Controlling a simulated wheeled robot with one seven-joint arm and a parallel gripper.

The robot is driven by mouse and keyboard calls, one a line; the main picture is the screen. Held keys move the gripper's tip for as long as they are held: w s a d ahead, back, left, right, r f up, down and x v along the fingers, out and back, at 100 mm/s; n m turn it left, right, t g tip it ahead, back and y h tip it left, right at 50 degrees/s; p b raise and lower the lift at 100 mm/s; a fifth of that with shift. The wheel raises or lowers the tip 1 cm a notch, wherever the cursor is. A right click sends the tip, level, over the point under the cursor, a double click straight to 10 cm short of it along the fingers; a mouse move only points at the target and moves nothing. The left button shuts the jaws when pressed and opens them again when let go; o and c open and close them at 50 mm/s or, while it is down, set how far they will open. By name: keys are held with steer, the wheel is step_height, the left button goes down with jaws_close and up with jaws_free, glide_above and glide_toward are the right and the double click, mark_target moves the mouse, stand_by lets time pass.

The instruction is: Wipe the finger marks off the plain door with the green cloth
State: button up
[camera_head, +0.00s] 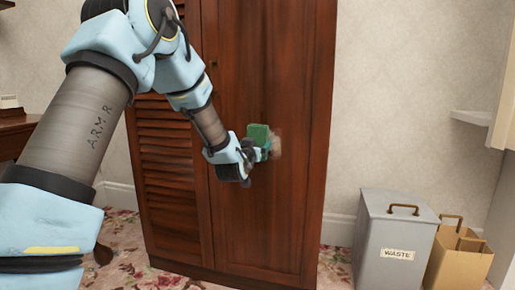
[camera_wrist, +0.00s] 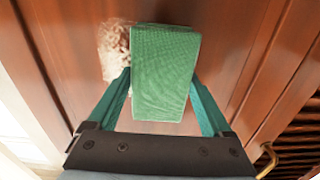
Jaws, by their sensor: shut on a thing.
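The green cloth (camera_head: 258,134) is a block-like folded pad held at the front of my gripper (camera_head: 262,150). In the wrist view the cloth (camera_wrist: 165,75) sits between the two teal fingers of my gripper (camera_wrist: 160,100), which are shut on it. The plain door (camera_head: 280,60) is the smooth dark-wood right door of a wardrobe. A pale patch of finger marks (camera_head: 276,143) shows on it just right of the cloth. In the wrist view the marks (camera_wrist: 114,45) lie left of the cloth and are partly hidden behind it. Whether the cloth touches the door I cannot tell.
The louvred door (camera_head: 167,160) is left of the plain door. A grey waste bin (camera_head: 390,235) and a tan container (camera_head: 460,255) stand on the floor at right. A small white shelf (camera_head: 472,118) juts out at right. A brass handle (camera_wrist: 267,160) shows in the wrist view.

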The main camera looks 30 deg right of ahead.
mark_target(291, 142)
steer(key=shift+r, duration=0.35)
steer(key=shift+s+d+b, duration=0.3)
steer(key=shift+s+d, duration=1)
steer(key=shift+d, duration=0.3)
steer(key=shift+s+d, duration=1.15)
steer(key=shift+s, duration=0.05)
steer(key=shift+s+d, duration=1)
steer(key=shift+d, duration=0.25)
steer(key=shift+s+d+b, duration=0.1)
steer(key=shift+s+b, duration=0.1)
steer(key=shift+b, duration=0.15)
steer(key=shift+w+a+b, duration=0.6)
steer(key=shift+w+a, duration=1.25)
steer(key=shift+a, duration=0.2)
steer(key=shift+w+a+b, duration=0.55)
steer(key=shift+w+a, duration=1.3)
steer(key=shift+a, duration=0.2)
steer(key=shift+b+v, duration=0.9)
steer(key=shift+v, duration=2.05)
